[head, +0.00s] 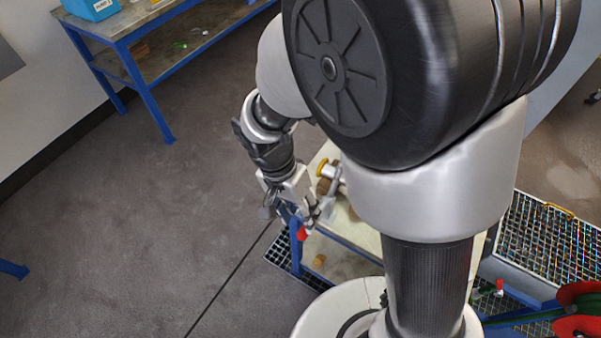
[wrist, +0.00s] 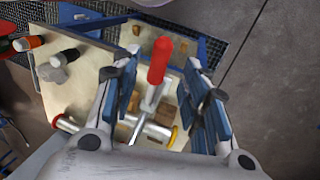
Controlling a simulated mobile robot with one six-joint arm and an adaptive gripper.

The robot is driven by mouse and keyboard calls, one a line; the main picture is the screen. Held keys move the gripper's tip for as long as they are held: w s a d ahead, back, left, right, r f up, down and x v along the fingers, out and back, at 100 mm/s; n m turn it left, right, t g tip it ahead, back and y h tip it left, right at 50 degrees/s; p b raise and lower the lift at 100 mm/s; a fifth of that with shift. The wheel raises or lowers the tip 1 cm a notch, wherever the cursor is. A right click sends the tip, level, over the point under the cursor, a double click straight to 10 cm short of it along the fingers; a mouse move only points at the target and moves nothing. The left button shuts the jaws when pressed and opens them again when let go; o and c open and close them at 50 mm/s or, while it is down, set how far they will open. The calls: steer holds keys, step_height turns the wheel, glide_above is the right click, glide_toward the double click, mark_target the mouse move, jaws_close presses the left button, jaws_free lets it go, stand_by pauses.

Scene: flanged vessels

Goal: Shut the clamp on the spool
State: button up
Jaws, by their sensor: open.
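The clamp's red handle (wrist: 159,61) shows between my two blue-padded fingers in the wrist view, joined to a pale metal lever (wrist: 152,97). My gripper (wrist: 157,72) is open around the handle, with a gap on both sides. The metal spool (wrist: 152,130) lies below the lever, with a yellow ring at its right end. In the head view my gripper (head: 293,208) is at the bench edge, and the red handle (head: 303,234) sticks out beside it. The spool (head: 334,172) is partly hidden by my arm. I cannot tell how far the clamp is closed.
The bench top (head: 345,225) carries wooden blocks. In the wrist view, a grey knobbed part (wrist: 67,58) and an orange-tipped part (wrist: 30,43) lie to the left. Metal grating (head: 550,240) is at the right. The floor left of the bench is clear.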

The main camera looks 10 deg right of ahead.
steer(key=b+x, duration=0.1)
steer(key=x, duration=0.4)
steer(key=shift+d+f, duration=0.1)
steer(key=shift+f, duration=0.15)
steer(key=shift+c, duration=0.3)
jaws_close()
